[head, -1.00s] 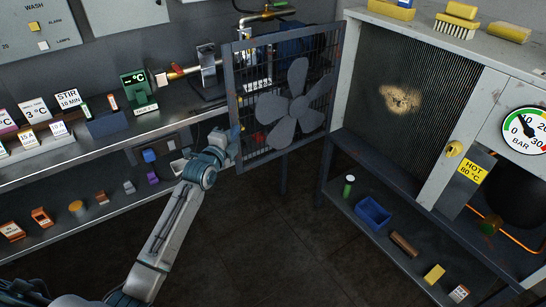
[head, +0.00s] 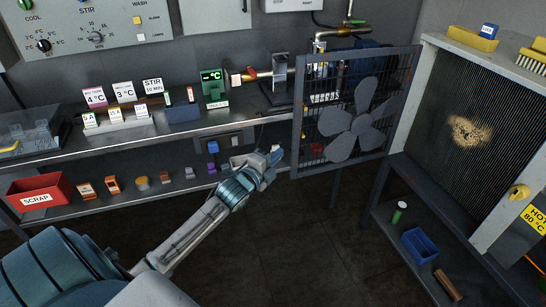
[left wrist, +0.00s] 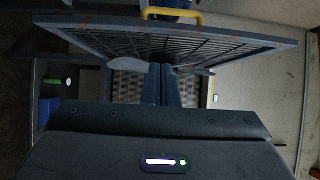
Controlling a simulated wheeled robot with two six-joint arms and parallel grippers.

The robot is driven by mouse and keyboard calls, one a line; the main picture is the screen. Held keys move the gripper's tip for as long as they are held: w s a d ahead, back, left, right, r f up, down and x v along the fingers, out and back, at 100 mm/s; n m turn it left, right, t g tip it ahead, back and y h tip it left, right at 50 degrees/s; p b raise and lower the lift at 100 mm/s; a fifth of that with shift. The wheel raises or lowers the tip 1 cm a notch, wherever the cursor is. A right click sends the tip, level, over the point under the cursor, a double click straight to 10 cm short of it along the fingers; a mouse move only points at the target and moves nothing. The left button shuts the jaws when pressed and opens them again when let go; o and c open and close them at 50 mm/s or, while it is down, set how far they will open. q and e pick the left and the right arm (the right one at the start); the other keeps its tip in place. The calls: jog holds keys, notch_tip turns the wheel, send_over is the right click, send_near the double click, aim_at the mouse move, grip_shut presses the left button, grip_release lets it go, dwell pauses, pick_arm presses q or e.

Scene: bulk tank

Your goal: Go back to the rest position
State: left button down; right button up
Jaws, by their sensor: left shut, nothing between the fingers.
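My left gripper (head: 272,157) is at the end of the arm that comes in from the lower left. It is just left of the fan grille door (head: 357,104), in front of the lower shelf. In the left wrist view its two dark blue fingers (left wrist: 167,72) are together with nothing between them. The grille door (left wrist: 240,42) lies beyond the fingertips there, and I cannot tell the exact gap. My right gripper is not in view.
The open grille door stands between the bench (head: 150,128) and the cabinet with the dusty fins (head: 455,165). A red scrap bin (head: 38,190) and small parts sit on the lower shelf. A blue bin (head: 421,243) sits at right. Dark floor is free between.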

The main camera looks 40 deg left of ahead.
pick_arm(q)
jog(key=shift+s+a+f, duration=0.1)
jog(key=shift+s+a, duration=0.25)
jog(key=shift+s, duration=0.2)
jog(key=shift+d, duration=0.1)
